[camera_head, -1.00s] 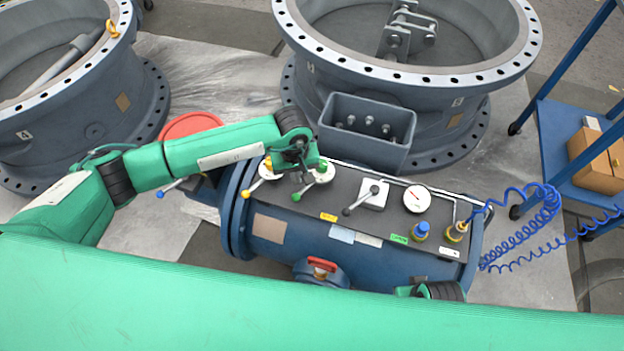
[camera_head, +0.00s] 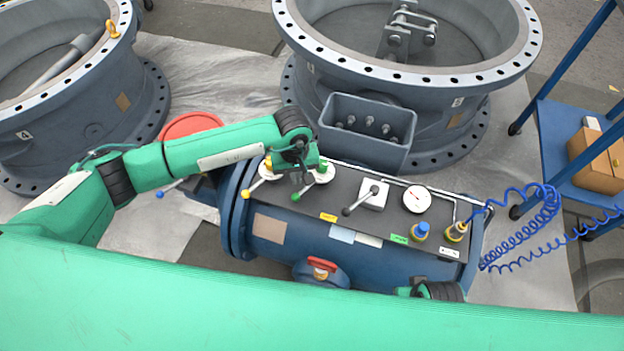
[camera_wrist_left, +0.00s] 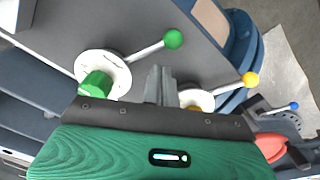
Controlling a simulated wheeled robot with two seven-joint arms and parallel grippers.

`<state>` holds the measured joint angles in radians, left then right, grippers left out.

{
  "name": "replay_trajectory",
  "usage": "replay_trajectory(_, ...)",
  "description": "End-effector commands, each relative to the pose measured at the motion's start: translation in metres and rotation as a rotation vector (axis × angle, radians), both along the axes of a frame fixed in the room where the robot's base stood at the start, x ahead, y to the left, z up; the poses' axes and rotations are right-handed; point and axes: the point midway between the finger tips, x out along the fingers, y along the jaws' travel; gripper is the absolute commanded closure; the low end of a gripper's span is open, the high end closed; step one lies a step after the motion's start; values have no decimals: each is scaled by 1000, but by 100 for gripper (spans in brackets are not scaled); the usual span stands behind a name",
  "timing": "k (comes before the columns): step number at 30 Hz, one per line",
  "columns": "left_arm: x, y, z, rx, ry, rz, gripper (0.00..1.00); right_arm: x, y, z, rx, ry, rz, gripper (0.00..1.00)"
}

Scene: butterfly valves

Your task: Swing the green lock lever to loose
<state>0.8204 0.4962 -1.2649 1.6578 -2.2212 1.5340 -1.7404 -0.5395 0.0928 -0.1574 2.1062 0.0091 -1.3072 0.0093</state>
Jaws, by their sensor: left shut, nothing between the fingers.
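The green lock lever has a silver rod with a green ball (camera_head: 296,197) on the blue valve body's dark top plate. In the left wrist view its green ball (camera_wrist_left: 173,38), rod and white round dial (camera_wrist_left: 118,70) with a green hub (camera_wrist_left: 97,85) show at upper left. My left gripper (camera_wrist_left: 158,84) is shut and empty, between the green lever's dial and the yellow lever; no contact with the rod is visible. In the head view the left gripper (camera_head: 304,180) is over the two dials, partly hidden by its wrist.
The yellow-ball lever (camera_head: 246,194) is close on the left. A black-knob lever (camera_head: 346,211), white gauge (camera_head: 417,199) and blue cap (camera_head: 420,230) stand on the right. A grey box (camera_head: 367,132) with bolts rises behind the plate. A coiled blue hose (camera_head: 530,220) hangs at right.

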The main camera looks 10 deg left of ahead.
Motion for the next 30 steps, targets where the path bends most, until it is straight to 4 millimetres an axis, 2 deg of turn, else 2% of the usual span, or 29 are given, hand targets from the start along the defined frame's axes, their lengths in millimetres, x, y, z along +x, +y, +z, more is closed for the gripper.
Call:
replay_trajectory(15,0,0,-1,0,0,0,100,2,2,1,5,-3,-2,64)
replay_trajectory(30,0,0,-19,1,0,0,100,0,1,-19,1,-1,-1,64)
